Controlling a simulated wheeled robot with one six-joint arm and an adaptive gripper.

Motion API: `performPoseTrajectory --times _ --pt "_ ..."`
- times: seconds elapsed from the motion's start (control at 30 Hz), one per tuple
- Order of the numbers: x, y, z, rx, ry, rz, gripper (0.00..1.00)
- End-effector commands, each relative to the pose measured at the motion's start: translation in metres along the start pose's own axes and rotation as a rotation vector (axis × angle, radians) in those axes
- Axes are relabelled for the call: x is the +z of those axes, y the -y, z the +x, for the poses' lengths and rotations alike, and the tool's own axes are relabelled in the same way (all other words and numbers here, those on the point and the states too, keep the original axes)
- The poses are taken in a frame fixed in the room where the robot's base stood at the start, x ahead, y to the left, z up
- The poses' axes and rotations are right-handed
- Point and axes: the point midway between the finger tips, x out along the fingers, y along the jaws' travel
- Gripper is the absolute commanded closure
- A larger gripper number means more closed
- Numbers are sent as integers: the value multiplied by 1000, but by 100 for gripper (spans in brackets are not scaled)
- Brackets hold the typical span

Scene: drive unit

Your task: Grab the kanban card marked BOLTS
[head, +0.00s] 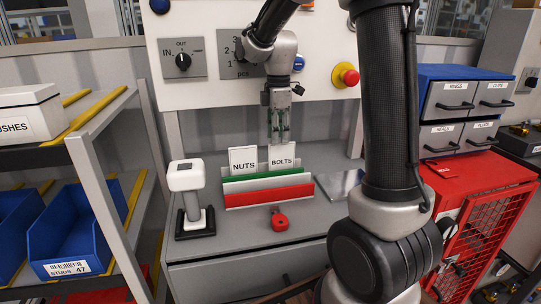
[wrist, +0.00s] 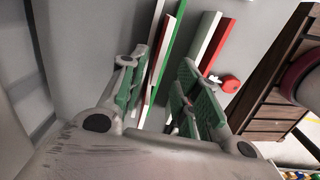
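The white kanban card marked BOLTS (head: 282,161) stands upright in a rack (head: 268,195) with green, white and red rows on the grey bench. The card marked NUTS (head: 243,165) stands just left of it. My gripper (head: 279,139) points down directly above the BOLTS card, its tips near the card's top edge. In the wrist view my gripper (wrist: 160,95) is open, with green-padded fingers apart. Thin edge-on strips show between the fingers; I cannot tell which is the BOLTS card, nor whether a finger touches it.
A white-headed device (head: 187,190) stands left of the rack. A red object (head: 279,220) lies in front of it, and a flat grey plate (head: 346,184) lies to the right. A panel with knobs and a red emergency button (head: 346,75) rises behind. Blue drawers (head: 465,100) stand right.

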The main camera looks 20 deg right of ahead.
Motion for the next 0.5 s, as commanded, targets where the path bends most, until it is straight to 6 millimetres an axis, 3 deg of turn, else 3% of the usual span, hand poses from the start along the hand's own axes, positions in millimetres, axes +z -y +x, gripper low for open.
performPoseTrajectory --times 0.17,0.5 --pt "0 -1 14 -6 1 -12 68" --pt "0 1 63 -7 2 -10 68"
